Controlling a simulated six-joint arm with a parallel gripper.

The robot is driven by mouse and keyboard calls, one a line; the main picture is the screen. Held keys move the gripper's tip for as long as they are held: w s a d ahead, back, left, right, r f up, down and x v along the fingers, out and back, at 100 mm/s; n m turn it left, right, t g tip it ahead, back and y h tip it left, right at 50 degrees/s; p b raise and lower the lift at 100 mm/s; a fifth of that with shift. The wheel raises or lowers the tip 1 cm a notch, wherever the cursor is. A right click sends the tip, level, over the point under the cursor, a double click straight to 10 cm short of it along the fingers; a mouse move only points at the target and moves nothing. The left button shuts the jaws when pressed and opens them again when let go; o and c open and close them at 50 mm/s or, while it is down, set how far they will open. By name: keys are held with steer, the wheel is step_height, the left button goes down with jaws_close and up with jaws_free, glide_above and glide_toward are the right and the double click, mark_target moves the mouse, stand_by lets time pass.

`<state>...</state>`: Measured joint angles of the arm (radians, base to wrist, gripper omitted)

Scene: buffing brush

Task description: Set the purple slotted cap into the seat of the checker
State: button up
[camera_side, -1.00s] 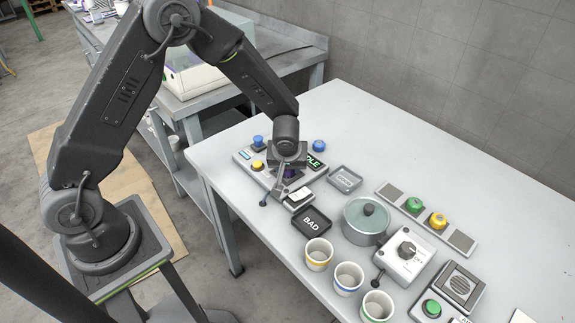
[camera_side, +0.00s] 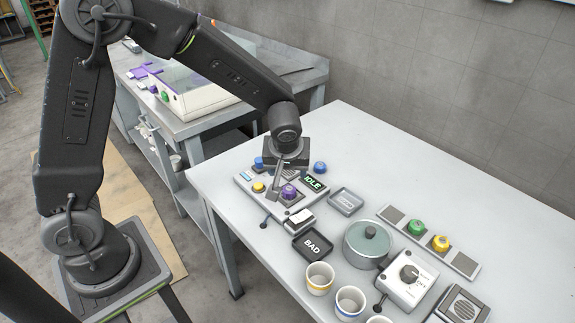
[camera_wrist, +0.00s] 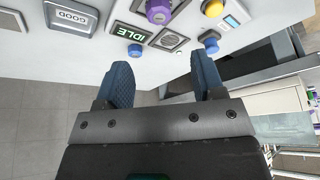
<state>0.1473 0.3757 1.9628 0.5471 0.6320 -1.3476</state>
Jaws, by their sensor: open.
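The purple slotted cap (camera_side: 289,191) stands upright on the dark square seat of the checker (camera_side: 241,180), a grey panel with an IDLE display (camera_side: 313,184). The cap also shows at the top edge of the wrist view (camera_wrist: 158,11), partly cut off. I cannot tell whether it is fully down. My gripper (camera_side: 287,172) is above the checker, just behind the cap, and partly covers the panel. In the wrist view my gripper (camera_wrist: 161,72) has its two blue fingers wide apart with nothing between them, and the cap is beyond the fingertips.
A yellow button (camera_side: 258,187) and blue knobs (camera_side: 320,168) are close to my gripper. A BAD tray (camera_side: 312,245), another tray (camera_side: 345,201), a lidded pot (camera_side: 367,243) and cups (camera_side: 319,279) stand nearby. The table's back right is clear.

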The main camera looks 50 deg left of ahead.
steer(key=s+r+m+t+h, duration=0.1)
steer(key=s+r+m, duration=0.3)
steer(key=s+r, duration=0.4)
steer(key=s+r+m+t+h, duration=0.1)
steer(key=s+r+m, duration=0.4)
steer(key=s, duration=0.8)
step_height(320, 180, up, 3)
steer(key=shift+r+h, duration=0.2)
steer(key=shift+h, duration=0.4)
